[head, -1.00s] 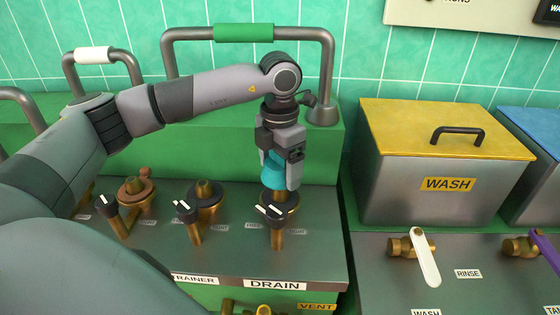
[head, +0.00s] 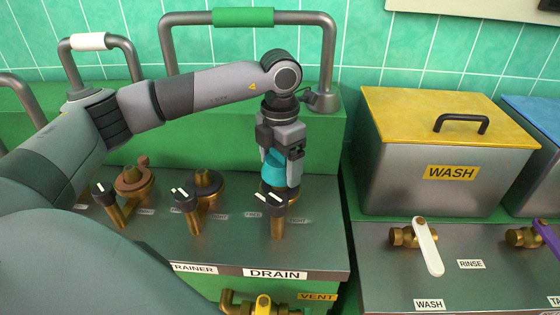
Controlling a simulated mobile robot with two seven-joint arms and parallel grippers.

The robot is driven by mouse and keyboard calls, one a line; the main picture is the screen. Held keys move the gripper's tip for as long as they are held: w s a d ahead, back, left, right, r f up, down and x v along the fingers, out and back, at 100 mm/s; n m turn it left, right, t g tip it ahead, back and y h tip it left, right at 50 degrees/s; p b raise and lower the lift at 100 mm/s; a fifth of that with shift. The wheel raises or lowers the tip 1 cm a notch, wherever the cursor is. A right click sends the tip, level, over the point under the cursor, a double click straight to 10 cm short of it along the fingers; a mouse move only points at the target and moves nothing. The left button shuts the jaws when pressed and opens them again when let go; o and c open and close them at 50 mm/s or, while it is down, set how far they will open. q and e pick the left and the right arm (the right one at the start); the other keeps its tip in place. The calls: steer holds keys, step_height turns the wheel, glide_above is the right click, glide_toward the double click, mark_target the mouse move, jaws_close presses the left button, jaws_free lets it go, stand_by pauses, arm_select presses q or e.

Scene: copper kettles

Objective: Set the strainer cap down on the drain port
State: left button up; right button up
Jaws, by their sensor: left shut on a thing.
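My left gripper (head: 280,184) points straight down over the port behind the DRAIN label (head: 275,274). It is shut on the strainer cap, which is largely hidden by the fingers. A teal part (head: 273,170) shows between the grey fingers; I cannot tell whether it belongs to the cap or the gripper. My right gripper is not in view.
A dark-handled brass valve (head: 277,212) stands just in front of the drain port. Two similar ports (head: 205,183) with valves lie to the left. A green-gripped rail (head: 328,60) rises behind. A yellow-lidded WASH box (head: 440,180) stands to the right.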

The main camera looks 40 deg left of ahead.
arm_select(q)
steer(key=shift+f, duration=0.1)
steer(key=shift+f+b, duration=0.8)
steer(key=shift+f, duration=0.25)
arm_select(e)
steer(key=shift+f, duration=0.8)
arm_select(q)
steer(key=shift+f, duration=0.35)
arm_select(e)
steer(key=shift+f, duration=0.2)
arm_select(q)
steer(key=o, duration=0.9)
steer(key=shift+r, duration=0.85)
step_height(320, 180, up, 4)
steer(key=shift+r, duration=0.75)
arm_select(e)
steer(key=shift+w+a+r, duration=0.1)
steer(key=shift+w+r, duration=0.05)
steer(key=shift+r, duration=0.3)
